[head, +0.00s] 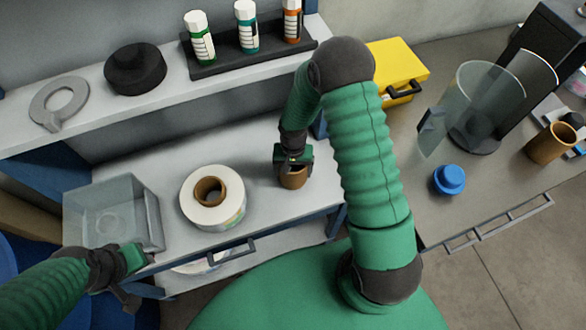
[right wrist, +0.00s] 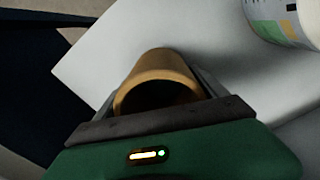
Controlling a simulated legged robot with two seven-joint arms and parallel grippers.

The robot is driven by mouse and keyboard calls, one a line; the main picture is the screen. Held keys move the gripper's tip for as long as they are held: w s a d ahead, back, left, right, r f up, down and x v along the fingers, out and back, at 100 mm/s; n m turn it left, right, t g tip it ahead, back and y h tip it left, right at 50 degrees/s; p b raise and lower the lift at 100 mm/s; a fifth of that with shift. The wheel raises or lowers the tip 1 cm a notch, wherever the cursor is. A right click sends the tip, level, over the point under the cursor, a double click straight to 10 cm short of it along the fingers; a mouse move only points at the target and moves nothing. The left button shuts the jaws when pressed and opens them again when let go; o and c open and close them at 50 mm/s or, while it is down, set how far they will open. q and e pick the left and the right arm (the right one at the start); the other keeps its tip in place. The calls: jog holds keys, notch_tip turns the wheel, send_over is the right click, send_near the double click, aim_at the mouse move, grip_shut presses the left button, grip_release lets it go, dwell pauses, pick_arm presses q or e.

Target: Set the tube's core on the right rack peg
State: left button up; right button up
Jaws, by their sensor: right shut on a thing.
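My right gripper (head: 293,160) is shut on a brown cardboard core (head: 293,179), held upright at the right end of the white worktop. In the right wrist view the hollow core (right wrist: 158,72) sits between the two fingers, with its open end toward the camera. I cannot tell whether its lower end touches the worktop. My left gripper (head: 132,264) is low at the left, by the clear bin's front corner; its fingers are too unclear to tell open or shut. I cannot make out a rack peg in either view.
A white label roll (head: 223,214) with a brown core lies left of my right gripper; it also shows in the right wrist view (right wrist: 278,17). A clear bin (head: 112,214) stands further left. A shelf behind holds bottles. A yellow case (head: 400,62) and blue knob (head: 449,179) are right.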

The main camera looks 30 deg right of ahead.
jog(key=o, duration=1.3)
notch_tip(320, 180, up, 17)
jog(key=shift+f+p, duration=0.15)
jog(key=shift+p, duration=0.45)
jog(key=shift+s+a+r+n+t, duration=0.45)
jog(key=shift+s+a+n, duration=0.75)
jog(key=shift+s, duration=0.25)
jog(key=shift+s+a+r+n+t, duration=0.4)
jog(key=shift+s+a+r+n, duration=0.1)
jog(key=shift+s+a+n, duration=0.85)
jog(key=shift+s+a+r+n+t, duration=0.45)
jog(key=shift+s+a+n, duration=0.65)
jog(key=shift+s, duration=0.45)
